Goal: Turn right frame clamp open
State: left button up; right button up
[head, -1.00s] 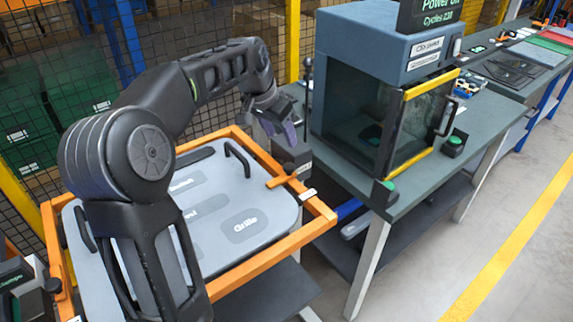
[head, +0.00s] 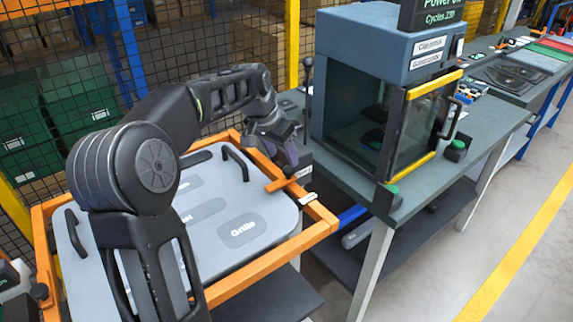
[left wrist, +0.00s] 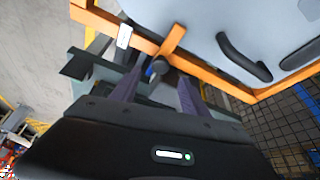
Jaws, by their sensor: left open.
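The right frame clamp is a short orange bar (head: 275,186) with a dark round knob, on the right side of the orange frame (head: 322,222). It lies across the frame and over the panel edge. In the left wrist view the clamp bar (left wrist: 174,38) ends near the dark knob, between the finger lines. My left gripper (head: 291,163) is open, pointing down at the knob end of the clamp and partly hiding it. In the left wrist view its two purple fingers (left wrist: 158,88) stand on either side of the knob; contact cannot be told. My right gripper is not in view.
A grey panel (head: 215,205) with black handles lies in the frame. A blue-grey machine (head: 390,50) with a yellow-edged glass door stands on the bench (head: 490,120) at right. A mesh fence (head: 60,60) runs behind. The floor at right is clear.

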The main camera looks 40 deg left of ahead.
aim_at(288, 169)
pick_arm(q)
jog(key=x, duration=0.5)
jog(key=shift+w+f+p, duration=0.1)
jog(key=shift+f+p, duration=0.25)
jog(key=shift+f, duration=0.05)
jog(key=shift+c, duration=0.4)
grip_shut()
dwell(0.6)
